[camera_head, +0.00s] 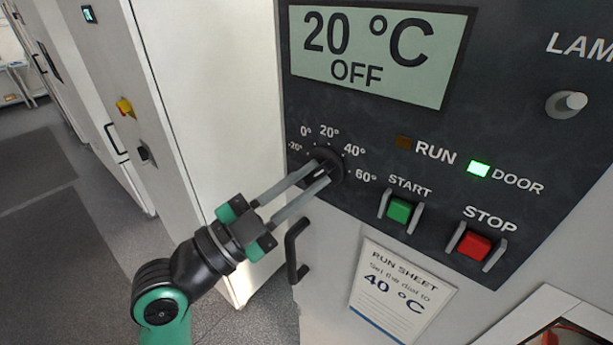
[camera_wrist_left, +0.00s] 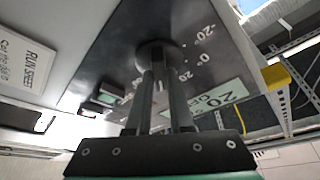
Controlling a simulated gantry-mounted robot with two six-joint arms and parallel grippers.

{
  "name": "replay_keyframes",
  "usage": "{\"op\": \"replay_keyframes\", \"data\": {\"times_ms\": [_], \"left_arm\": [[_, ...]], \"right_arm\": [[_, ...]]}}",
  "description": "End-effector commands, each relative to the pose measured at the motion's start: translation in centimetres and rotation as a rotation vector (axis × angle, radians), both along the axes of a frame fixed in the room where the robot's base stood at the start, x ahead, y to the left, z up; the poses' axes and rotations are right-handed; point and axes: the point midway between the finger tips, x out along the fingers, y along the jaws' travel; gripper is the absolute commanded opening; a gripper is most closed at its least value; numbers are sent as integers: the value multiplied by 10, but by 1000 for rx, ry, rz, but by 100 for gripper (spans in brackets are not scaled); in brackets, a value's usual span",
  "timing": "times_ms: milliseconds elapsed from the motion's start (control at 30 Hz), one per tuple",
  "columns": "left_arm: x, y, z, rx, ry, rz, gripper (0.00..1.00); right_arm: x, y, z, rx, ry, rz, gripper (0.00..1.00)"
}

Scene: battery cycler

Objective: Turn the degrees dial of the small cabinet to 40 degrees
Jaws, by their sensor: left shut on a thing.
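The round black degrees dial (camera_head: 334,160) sits on the dark panel of the small cabinet, with marks from -20° to 60° around its upper side. My left gripper (camera_head: 317,174) is shut on the dial's grip, its two long grey fingers on either side of it. In the left wrist view the fingers (camera_wrist_left: 160,78) reach up to the dial (camera_wrist_left: 152,51). The fingers partly hide the dial, and I cannot tell exactly which mark it points at. The display (camera_head: 375,45) reads 20 °C and OFF. My right gripper is in neither view.
The green START button (camera_head: 400,210) and red STOP button (camera_head: 475,245) sit between guards right of the dial. The DOOR light (camera_head: 479,169) is lit green. A run sheet (camera_head: 400,295) says to set 40 °C. A black door handle (camera_head: 292,250) stands out below the dial.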

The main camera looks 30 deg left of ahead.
Motion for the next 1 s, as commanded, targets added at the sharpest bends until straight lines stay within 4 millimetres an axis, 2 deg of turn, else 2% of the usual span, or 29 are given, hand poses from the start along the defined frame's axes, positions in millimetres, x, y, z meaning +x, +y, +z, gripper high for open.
{"op": "replay_keyframes", "data": {"times_ms": [267,300,433,467,867,1000], "left_arm": [[0,0,-1,0,1,1,0],[0,0,-1,0,1,1,24],[0,0,-1,0,1,1,47],[0,0,-1,0,1,1,50],[-1,1,0,-1,1,1,50],[-10,6,-2,-1,2,1,50]], "right_arm": [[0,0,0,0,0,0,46],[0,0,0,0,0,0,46],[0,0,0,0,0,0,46],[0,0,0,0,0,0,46],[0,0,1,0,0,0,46],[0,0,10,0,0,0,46]]}}
